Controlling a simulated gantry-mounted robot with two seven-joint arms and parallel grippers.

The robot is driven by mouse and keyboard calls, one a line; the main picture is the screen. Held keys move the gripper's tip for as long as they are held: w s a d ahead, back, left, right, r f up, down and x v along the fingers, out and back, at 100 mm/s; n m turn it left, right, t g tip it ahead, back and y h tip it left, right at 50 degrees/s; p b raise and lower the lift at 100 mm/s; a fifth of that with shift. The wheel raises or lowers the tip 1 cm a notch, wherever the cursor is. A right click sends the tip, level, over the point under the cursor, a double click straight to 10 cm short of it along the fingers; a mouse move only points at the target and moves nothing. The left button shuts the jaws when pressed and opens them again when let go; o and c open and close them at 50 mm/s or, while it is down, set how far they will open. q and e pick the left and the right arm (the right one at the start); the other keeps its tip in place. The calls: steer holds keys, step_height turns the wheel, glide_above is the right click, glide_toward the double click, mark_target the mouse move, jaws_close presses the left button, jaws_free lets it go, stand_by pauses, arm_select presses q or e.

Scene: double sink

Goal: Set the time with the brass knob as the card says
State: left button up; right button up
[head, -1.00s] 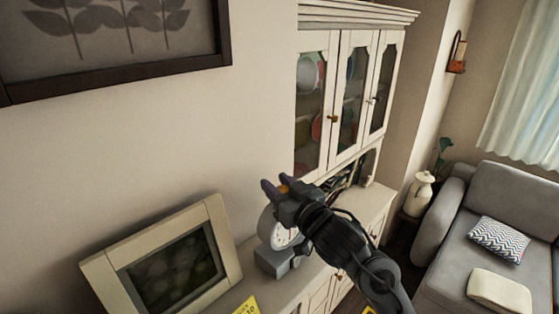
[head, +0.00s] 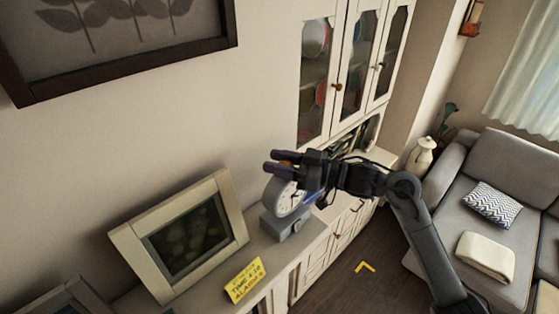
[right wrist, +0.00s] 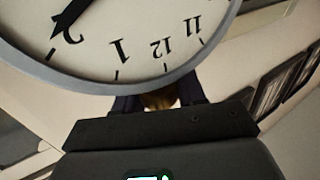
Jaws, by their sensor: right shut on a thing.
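The grey clock (head: 283,198) with a round white dial stands on the cabinet top on a grey base. In the right wrist view its dial (right wrist: 120,35) is upside down and cut off, with a dark hand pointing near the 2. The brass knob (right wrist: 160,99) shows at the clock's rim by the 12, between the fingers. My right gripper (head: 281,161) is shut on this knob at the top of the clock. The yellow card (head: 245,280) leans at the cabinet's front edge; its print reads "TIME" and "ALARM", the digits too small to be sure. My left gripper is out of view.
A cream-framed picture (head: 188,238) stands left of the clock, close to the card. A white glass-door cabinet (head: 345,75) rises behind, to the right. A grey sofa (head: 470,225) stands at right, with open floor before it.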

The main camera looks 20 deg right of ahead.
steer(key=shift+r+n+g+y, duration=0.1)
steer(key=shift+n+g+y, duration=0.2)
steer(key=o, duration=1)
steer(key=shift+s+d, duration=0.15)
steer(key=b+v, duration=0.4)
steer(key=v, duration=0.6)
steer(key=shift+s+d+b, duration=0.15)
steer(key=shift+b, duration=0.25)
